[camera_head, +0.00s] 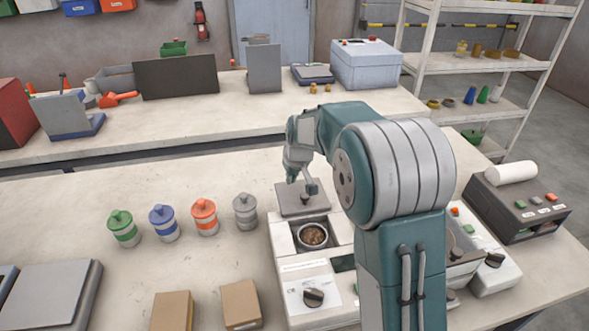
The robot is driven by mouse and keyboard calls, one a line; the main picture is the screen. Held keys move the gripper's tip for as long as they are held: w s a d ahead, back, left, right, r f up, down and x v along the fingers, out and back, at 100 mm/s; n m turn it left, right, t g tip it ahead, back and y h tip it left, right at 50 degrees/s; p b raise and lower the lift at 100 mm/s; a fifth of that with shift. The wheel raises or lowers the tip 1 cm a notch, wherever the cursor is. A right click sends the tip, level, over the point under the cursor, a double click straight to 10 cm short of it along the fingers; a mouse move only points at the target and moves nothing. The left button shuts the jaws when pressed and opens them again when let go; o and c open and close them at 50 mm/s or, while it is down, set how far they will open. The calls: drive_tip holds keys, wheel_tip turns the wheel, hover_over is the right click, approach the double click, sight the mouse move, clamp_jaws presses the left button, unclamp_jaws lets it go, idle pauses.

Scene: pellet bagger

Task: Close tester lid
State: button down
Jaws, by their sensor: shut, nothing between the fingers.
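The tester (280,243) is a white box with a dark knob (313,297) at its front, on the near table. Its lid (288,207) is a grey plate with a small dark knob (304,199), raised open at the back of the tester. A round cup of brown pellets (313,236) shows in the open well in front of the lid. My gripper (303,188) is shut and empty, at the lid's knob; whether it touches the knob cannot be told. My arm hides the tester's right part.
Four-coloured lidded jars, green (124,229), blue (164,223), orange (204,217) and grey (245,211), stand left of the tester. Two brown boxes (241,304) are at the front. A dark sealing machine (520,205) stands right. Table behind the jars is clear.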

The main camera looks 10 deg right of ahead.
sight(297, 195)
drive_tip(key=s, duration=0.1)
drive_tip(key=s+d, duration=0.1)
drive_tip(key=s, duration=0.1)
drive_tip(key=shift+s+d+f, duration=0.1)
drive_tip(key=shift+s+d, duration=0.25)
drive_tip(key=shift+a, duration=0.1)
drive_tip(key=shift+a, duration=0.1)
drive_tip(key=shift+s, duration=0.1)
